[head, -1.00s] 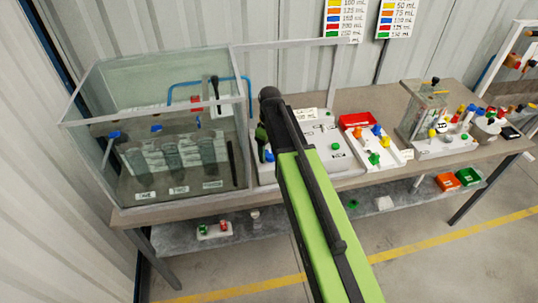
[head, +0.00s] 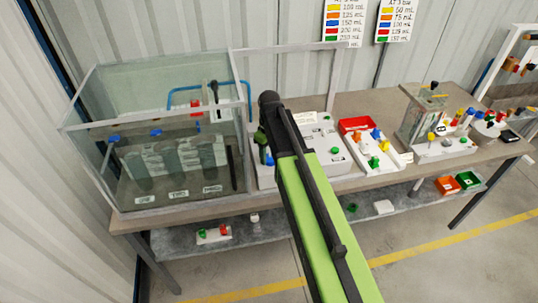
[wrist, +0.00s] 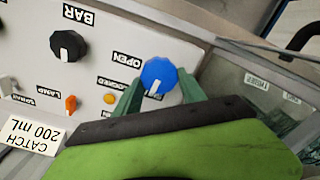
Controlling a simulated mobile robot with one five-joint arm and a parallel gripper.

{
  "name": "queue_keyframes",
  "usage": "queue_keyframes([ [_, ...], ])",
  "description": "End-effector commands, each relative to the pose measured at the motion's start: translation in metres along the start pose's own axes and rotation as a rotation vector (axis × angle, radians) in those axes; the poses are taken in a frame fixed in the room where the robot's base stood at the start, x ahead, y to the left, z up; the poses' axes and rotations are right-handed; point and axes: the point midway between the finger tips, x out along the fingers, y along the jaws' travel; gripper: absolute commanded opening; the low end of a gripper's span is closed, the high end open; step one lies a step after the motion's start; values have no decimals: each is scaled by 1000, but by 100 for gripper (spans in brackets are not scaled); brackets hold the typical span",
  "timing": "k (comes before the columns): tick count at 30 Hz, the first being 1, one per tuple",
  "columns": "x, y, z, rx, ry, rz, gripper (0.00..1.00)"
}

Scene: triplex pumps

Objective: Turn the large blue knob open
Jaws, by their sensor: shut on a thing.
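The large blue knob (wrist: 159,74) is in the wrist view, on a pale panel, with a white pointer mark at its lower edge in the picture. An OPEN label (wrist: 127,56) is to its upper left. A second, partly covered label (wrist: 126,80) is beside the left finger. My gripper (wrist: 160,80) has one green finger on each side of the knob and is shut on it. In the head view my gripper (head: 262,142) is at the panel's left part, largely hidden behind my arm.
In the wrist view a black knob (wrist: 68,45), an orange switch (wrist: 70,104) and an orange lamp (wrist: 109,99) share the panel. A clear tank (head: 160,115) stands left of the panel in the head view. A red tray (head: 356,124) is to the right.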

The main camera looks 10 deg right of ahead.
Motion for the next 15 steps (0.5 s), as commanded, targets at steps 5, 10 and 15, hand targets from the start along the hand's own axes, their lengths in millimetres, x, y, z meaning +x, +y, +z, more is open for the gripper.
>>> queue_keyframes([
  [5, 0, 1, 0, 135, 0, 0, 7],
  [10, 0, 1, 0, 294, 0, 0, 7],
  [15, 0, 1, 0, 456, 0, 0, 7],
])
